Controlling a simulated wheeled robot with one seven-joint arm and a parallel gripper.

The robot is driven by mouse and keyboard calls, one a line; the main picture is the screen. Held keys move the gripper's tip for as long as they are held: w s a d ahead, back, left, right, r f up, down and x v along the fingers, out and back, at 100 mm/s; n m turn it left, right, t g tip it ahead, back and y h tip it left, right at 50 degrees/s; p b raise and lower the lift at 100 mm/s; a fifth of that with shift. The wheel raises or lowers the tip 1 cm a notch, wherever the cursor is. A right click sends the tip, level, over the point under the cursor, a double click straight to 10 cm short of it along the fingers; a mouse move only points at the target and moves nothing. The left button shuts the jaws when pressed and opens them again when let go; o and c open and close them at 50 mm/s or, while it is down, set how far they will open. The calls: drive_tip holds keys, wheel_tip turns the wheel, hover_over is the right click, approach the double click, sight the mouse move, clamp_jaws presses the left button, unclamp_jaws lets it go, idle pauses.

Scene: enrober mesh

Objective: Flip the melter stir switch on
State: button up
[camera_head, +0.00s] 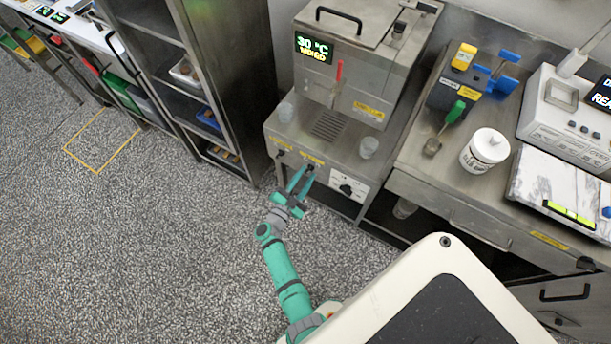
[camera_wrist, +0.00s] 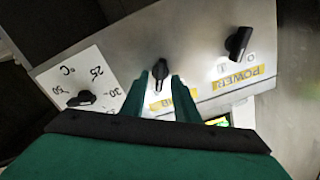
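The melter (camera_head: 350,75) is a steel machine whose display reads 30 °C. Its front panel carries a black switch (camera_wrist: 160,69) in the middle, with a yellow label mostly hidden by my fingers; I take it as the stir switch. My gripper (camera_wrist: 160,76) is at this panel, its two teal fingers apart, one on each side of the switch knob. A narrow gap seems to show beside the knob; contact is unclear. My gripper also shows in the head view (camera_head: 301,178), at the panel's lower front. The switch's on/off marks are hidden.
A POWER switch (camera_wrist: 238,43) sits right of the middle switch in the wrist view. A temperature dial (camera_wrist: 81,99) sits to the left. Clear cups (camera_head: 369,147) stand on the melter's ledge. A steel bench (camera_head: 420,165) is to the right, a shelf rack (camera_head: 235,80) to the left.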

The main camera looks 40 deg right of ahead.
drive_tip(key=v, duration=1)
drive_tip(key=shift+a, duration=0.25)
drive_tip(key=shift+s, duration=0.15)
drive_tip(key=s+a+r+n+t+y, duration=0.4)
drive_tip(key=s+a+r+n+y, duration=0.4)
drive_tip(key=s+r, duration=0.4)
drive_tip(key=s+a+r+n+t+y, duration=0.4)
drive_tip(key=s+a+r+n+y, duration=0.4)
drive_tip(key=s+a+r+n, duration=0.3)
wheel_tip(320, 180, up, 3)
drive_tip(key=shift+s+a+r+n+y, duration=0.15)
drive_tip(key=shift+s+a+n+y, duration=0.2)
drive_tip(key=shift+a, duration=0.7)
drive_tip(key=shift+t, duration=0.3)
